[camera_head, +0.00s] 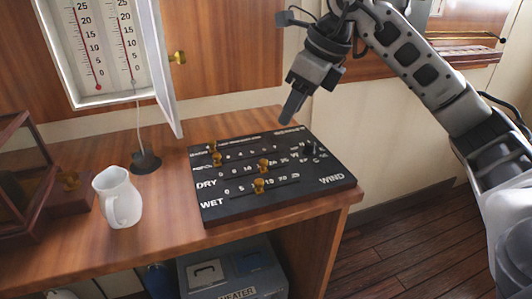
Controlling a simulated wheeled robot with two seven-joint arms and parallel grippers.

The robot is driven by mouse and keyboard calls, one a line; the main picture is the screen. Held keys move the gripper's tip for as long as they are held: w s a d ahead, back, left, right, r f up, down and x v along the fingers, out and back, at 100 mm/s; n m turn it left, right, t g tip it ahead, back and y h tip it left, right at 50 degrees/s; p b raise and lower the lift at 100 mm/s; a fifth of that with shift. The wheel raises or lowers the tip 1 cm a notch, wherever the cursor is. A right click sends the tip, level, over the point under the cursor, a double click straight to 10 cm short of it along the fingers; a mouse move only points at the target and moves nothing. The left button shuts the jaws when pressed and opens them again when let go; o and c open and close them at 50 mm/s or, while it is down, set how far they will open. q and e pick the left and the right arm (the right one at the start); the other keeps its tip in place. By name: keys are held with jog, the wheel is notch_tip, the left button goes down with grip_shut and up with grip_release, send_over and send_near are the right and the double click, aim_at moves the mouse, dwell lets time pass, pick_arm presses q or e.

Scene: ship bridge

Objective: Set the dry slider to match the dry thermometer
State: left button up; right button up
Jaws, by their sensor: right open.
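The black slider board (300,187) lies on the wooden desk, with rows lettered DRY and WET. The dry slider's brass knob (263,165) sits right of the middle of its row, just left of the 20. The wet slider's brass knob (259,185) is just in front of it. Two thermometers with red columns, the left one (91,50) and the right one (127,45), hang in a white case at upper left. Which is dry and their exact readings are not clear. My right gripper (292,108) is open and empty above the board's back edge, apart from the knobs. My left gripper is out of view.
Two more brass knobs (215,157) sit at the board's back left, and a dark knob (309,148) near WIND. A white jug (118,197) and a glass-sided wooden case (32,185) stand left. The case's open door (165,70) rises behind the desk.

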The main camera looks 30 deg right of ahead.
aim_at(264, 161)
jog(key=x, duration=1.3)
jog(key=shift+w+a+f, duration=0.1)
jog(key=shift+a, duration=0.05)
grip_shut()
